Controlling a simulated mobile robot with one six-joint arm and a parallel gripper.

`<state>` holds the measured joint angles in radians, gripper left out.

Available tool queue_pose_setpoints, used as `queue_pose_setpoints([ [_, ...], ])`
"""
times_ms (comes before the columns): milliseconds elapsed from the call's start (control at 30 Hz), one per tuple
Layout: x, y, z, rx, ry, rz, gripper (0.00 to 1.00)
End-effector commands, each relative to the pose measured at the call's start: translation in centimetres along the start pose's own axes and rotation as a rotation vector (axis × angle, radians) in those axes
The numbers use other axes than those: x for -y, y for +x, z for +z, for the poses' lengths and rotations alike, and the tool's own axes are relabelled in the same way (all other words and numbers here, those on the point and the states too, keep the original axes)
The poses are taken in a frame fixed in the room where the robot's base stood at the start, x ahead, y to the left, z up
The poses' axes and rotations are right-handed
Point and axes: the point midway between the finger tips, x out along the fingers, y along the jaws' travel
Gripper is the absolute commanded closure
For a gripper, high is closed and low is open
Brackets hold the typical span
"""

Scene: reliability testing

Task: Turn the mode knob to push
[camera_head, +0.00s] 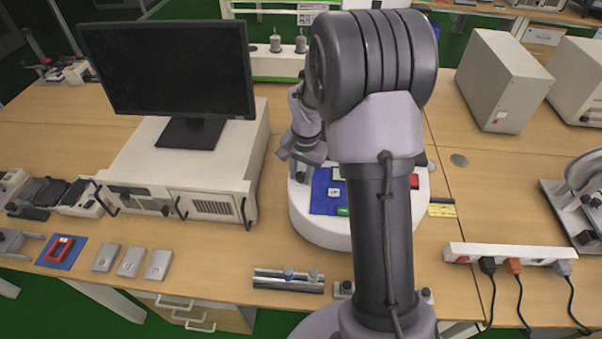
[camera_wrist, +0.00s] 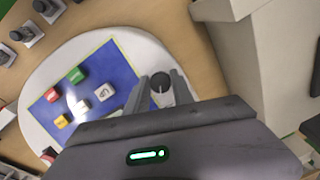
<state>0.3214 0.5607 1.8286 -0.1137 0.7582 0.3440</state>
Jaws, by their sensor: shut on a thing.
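The mode knob, a dark-topped round knob (camera_wrist: 161,79) on a light base, stands at the edge of the white rounded device (camera_head: 325,236) beside its blue panel (camera_head: 322,204). The device and panel also show in the wrist view. My gripper (camera_head: 300,163) is over the device's left side in the head view. In the wrist view my gripper (camera_wrist: 157,90) has one finger on each side of the knob and is shut on it. The knob's marks and pointer are too small to read, so its setting cannot be told.
The blue panel carries a green button (camera_wrist: 76,74), a red button (camera_wrist: 52,95), a yellow button (camera_wrist: 61,122) and a white button (camera_wrist: 104,92). A white computer case (camera_head: 160,165) with a monitor (camera_head: 170,70) stands left. A power strip (camera_head: 510,254) lies right.

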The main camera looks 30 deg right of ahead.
Motion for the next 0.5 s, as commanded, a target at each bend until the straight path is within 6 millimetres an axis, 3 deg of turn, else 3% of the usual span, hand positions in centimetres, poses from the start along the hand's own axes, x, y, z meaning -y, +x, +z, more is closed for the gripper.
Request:
queue_pose_setpoints([
  [67,0.02,-0.03,0.0,0.0,0.001,0.0,1.0],
  [100,0.02,-0.03,0.0,0.0,0.001,0.0,0.7],
  [200,0.01,-0.02,0.01,0.0,0.001,0.0,0.5],
  [500,0.01,-0.1,0.0,0.0,0.0,0.0,0.5],
])
